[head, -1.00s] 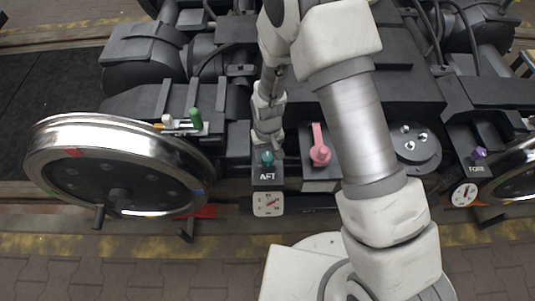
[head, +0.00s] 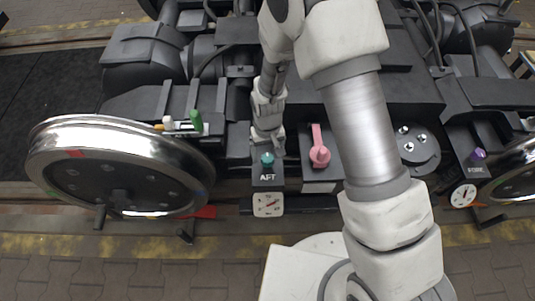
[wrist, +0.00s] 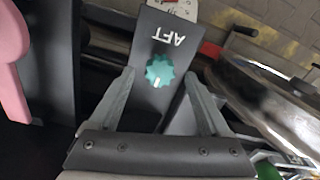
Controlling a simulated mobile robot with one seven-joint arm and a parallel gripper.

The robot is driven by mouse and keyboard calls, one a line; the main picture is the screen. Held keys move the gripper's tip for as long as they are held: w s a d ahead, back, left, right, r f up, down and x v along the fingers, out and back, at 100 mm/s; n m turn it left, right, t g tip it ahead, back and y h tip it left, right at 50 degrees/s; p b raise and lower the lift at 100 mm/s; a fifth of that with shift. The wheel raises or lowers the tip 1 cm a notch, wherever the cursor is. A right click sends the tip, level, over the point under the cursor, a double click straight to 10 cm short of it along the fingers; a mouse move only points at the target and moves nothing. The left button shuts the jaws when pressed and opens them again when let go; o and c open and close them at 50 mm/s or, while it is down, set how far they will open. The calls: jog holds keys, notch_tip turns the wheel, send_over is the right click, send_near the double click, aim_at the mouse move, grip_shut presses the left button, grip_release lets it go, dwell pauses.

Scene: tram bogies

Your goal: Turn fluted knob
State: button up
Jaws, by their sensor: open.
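The teal fluted knob (head: 267,159) sits on the dark AFT box (head: 268,181) in the head view. In the wrist view the knob (wrist: 160,72) shows a light mark on its rim, with the AFT lettering beyond it. My gripper (wrist: 160,82) is open, its two fingers on either side of the AFT box, with the knob between the fingertips in the picture. I see no contact with the knob. In the head view my gripper (head: 268,146) hangs just behind the knob, its fingers mostly hidden.
A white dial gauge (head: 268,204) is below the AFT box. A pink lever (head: 319,152) stands close to its right. A steel wheel (head: 120,168) and a green handle (head: 196,120) are to the left. A purple knob (head: 478,154) on the FORE box is far right.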

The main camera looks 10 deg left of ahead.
notch_tip(320, 180, up, 16)
jog(key=p, duration=0.4)
jog(key=shift+f, duration=0.2)
notch_tip(320, 180, up, 9)
jog(key=m+t, duration=0.1)
send_over(268, 158)
jog(key=w+d, duration=0.1)
jog(key=d, duration=0.4)
jog(key=s+d+r+m+t, duration=0.1)
jog(key=d+r, duration=0.5)
jog(key=r, duration=0.2)
jog(key=s+d+r+m+t, duration=0.3)
jog(key=s+d+r+t, duration=0.1)
jog(key=s+d+r, duration=0.7)
notch_tip(268, 158, up, 15)
jog(key=s+d+p, duration=0.1)
jog(key=p, duration=1.6)
jog(key=shift+s+d, duration=0.2)
jog(key=shift+f, duration=0.1)
